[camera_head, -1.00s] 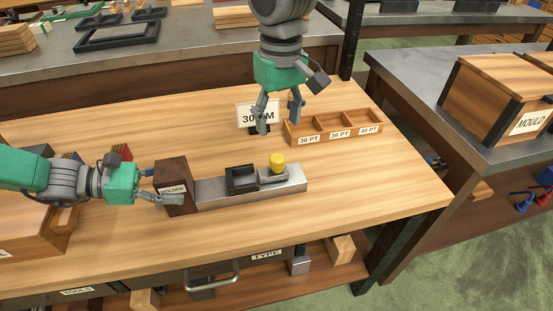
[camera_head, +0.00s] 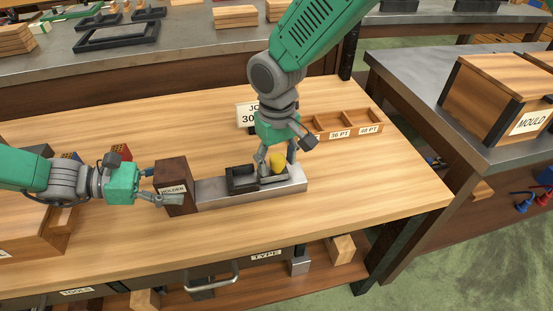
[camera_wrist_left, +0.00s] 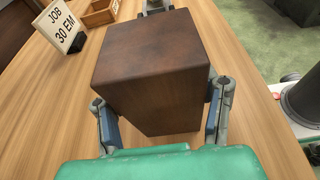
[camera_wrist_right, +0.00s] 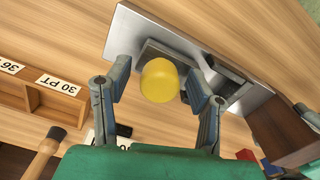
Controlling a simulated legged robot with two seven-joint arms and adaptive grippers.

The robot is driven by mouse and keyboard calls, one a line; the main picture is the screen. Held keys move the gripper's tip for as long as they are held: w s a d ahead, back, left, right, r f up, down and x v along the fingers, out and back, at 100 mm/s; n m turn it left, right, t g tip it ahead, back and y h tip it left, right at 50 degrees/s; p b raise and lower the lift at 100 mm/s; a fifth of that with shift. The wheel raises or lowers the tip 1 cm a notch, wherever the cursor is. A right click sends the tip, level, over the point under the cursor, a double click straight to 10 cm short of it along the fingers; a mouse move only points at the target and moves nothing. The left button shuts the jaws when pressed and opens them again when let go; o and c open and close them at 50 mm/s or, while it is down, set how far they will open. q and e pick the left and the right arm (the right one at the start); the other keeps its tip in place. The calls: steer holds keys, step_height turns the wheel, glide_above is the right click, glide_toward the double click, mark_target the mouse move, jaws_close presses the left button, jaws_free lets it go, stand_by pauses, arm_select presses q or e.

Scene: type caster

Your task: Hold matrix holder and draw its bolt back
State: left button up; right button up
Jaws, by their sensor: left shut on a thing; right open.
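The matrix holder is a dark brown block (camera_head: 173,187) labelled HOLDER at the left end of a grey metal bar (camera_head: 225,195). My left gripper (camera_head: 160,188) is shut on the brown block, with a finger on either side, as the left wrist view (camera_wrist_left: 160,105) shows. A black piece (camera_head: 242,181) and a grey slide with a yellow knob (camera_head: 278,161) sit on the bar. My right gripper (camera_head: 275,160) is open, pointing down around the knob. In the right wrist view the yellow knob (camera_wrist_right: 160,80) lies between the fingers, apparently with gaps.
A wooden case (camera_head: 30,235) is at the left under my left arm. The table's front right is clear.

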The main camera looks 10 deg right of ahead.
mark_target(291, 173)
steer(key=c, duration=1.1)
steer(key=shift+d, duration=1.75)
steer(key=o, duration=1.1)
steer(key=shift+r, duration=0.1)
step_height(291, 173, up, 12)
